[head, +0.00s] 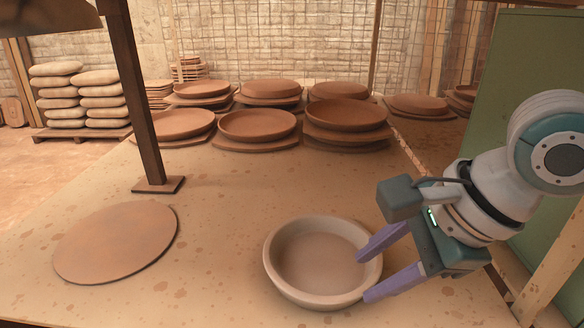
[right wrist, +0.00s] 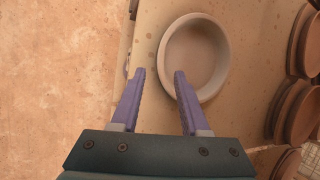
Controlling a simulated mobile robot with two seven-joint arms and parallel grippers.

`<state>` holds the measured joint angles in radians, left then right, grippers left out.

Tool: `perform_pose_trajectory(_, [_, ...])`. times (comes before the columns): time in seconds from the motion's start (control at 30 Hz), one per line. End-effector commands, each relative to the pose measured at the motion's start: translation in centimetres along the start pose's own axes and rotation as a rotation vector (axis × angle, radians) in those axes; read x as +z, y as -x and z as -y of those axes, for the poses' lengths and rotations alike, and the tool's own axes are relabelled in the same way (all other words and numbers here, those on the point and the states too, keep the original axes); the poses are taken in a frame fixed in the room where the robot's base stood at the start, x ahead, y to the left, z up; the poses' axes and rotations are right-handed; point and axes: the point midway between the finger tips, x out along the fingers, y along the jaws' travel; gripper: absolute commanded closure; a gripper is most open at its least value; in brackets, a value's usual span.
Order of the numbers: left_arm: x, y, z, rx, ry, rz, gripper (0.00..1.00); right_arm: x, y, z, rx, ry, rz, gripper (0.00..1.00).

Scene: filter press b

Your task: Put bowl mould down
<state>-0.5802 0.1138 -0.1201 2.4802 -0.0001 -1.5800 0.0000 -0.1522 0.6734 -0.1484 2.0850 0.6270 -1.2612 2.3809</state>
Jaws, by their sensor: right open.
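The bowl mould (head: 318,262) is a pale, round, shallow bowl. It stands upright on the table top, near the front edge, and is empty. In the right wrist view the bowl mould (right wrist: 195,55) lies at the upper middle. My right gripper (head: 364,276) is open at the bowl's right side in the head view. One purple finger overlaps the rim and the other is outside the bowl. In the right wrist view the right gripper (right wrist: 160,73) has empty space and part of the rim between its fingertips. I cannot tell whether a finger touches. My left gripper is not in view.
A round flat clay disc (head: 117,243) lies on the table (head: 220,215) at the left. A dark post (head: 140,100) stands behind it. Several clay dishes on boards (head: 258,125) line the back. A green panel (head: 530,60) is at the right. The table's middle is clear.

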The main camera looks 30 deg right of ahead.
Motion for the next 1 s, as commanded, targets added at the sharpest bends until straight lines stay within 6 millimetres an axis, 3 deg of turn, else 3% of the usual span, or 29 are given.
perform_pose_trajectory(0.17, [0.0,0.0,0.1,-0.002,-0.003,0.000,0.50,0.9,-0.2,-3.8,0.028,0.473,-0.010,0.55])
perform_pose_trajectory(0.3, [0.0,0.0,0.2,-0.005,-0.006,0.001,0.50,1.4,0.3,-7.0,0.057,0.982,-0.030,0.55])
perform_pose_trajectory(0.5, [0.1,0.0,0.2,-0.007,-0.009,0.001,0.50,1.2,1.9,-10.5,0.133,1.632,-0.058,0.55])
perform_pose_trajectory(0.6, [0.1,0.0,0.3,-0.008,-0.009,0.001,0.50,0.8,2.7,-11.7,0.183,1.869,-0.063,0.55])
perform_pose_trajectory(0.8, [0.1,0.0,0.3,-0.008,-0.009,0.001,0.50,0.2,3.6,-12.7,0.248,2.112,-0.058,0.55])
perform_pose_trajectory(1.0, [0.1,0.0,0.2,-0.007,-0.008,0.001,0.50,0.2,3.7,-12.8,0.255,2.143,-0.057,0.55])
